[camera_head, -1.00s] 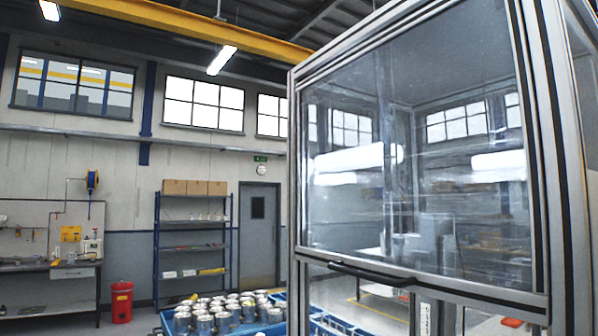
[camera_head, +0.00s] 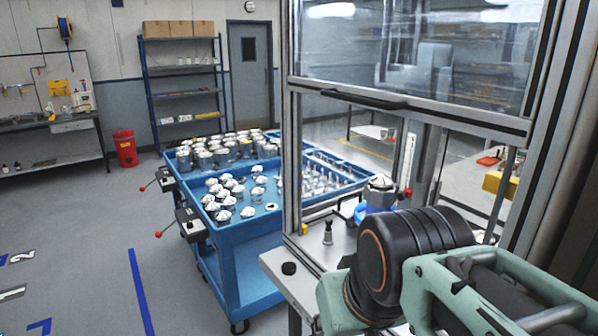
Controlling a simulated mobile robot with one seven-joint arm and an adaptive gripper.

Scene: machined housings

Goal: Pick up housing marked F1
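Many metal housings with pale tops (camera_head: 226,193) stand in the front tray of a blue cart in the middle of the view. Taller metal housings (camera_head: 215,155) stand in the cart's rear tray. One more metal housing (camera_head: 380,190) sits inside the glazed enclosure, on or near a blue part. No F1 mark can be read on any of them. My arm, in black and pale green, fills the lower right, in front of the enclosure. My gripper's fingers do not show.
The blue cart (camera_head: 238,255) has red-knobbed clamps (camera_head: 187,222) on its left side. Floor left of the cart is clear.

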